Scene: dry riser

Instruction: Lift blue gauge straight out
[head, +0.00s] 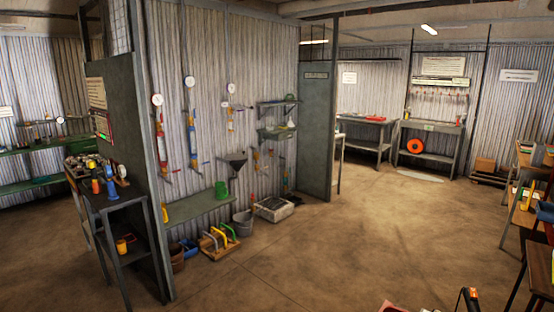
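Several round white dial gauges hang on the corrugated wall, above upright coloured tubes. The middle dial (190,82) is above a mostly blue tube (191,132). A smaller dial (231,88) hangs further right. On the dark stand (125,203) at left are an orange piece (95,186), a blue piece (112,190) and a small dial-like thing (121,172). I cannot tell which is the blue gauge.
A green shelf (197,209) juts from the wall. Buckets (243,223), a wooden carrier (218,243) and a grey box (274,208) stand on the floor below. A dark partition (135,180) rises behind the stand. Open brown floor (370,235) lies in the middle and right.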

